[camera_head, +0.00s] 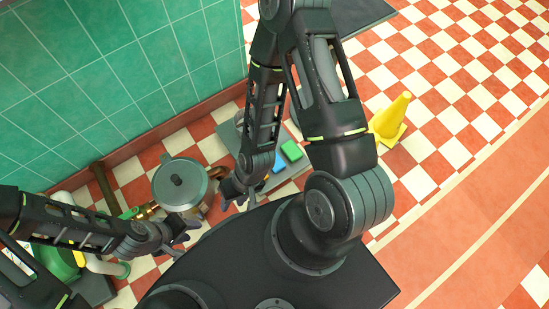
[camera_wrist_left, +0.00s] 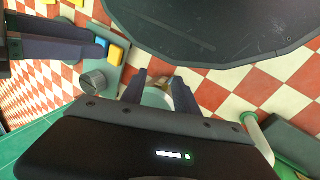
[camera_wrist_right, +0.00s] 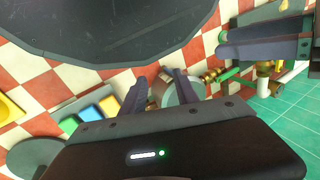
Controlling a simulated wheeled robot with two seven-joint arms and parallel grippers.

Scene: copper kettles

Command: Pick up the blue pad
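The blue pad (camera_head: 277,166) lies on a grey tray, partly hidden behind my right arm, with a green pad (camera_head: 291,150) beside it. In the right wrist view the blue pad (camera_wrist_right: 90,113) sits between the green pad (camera_wrist_right: 68,124) and a yellow pad (camera_wrist_right: 109,104). The blue pad (camera_wrist_left: 102,43) also shows in the left wrist view. My right gripper (camera_head: 239,199) is open and empty, left of the pads and apart from them. My left gripper (camera_head: 186,233) is open and empty, further left, below the grey lidded pot.
The grey lidded pot (camera_head: 180,184) stands left of the tray, with brass fittings (camera_head: 146,211) beside it. A yellow cone (camera_head: 390,121) stands on the checked floor to the right. A green tiled wall (camera_head: 120,70) rises behind. My dark round base fills the near middle.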

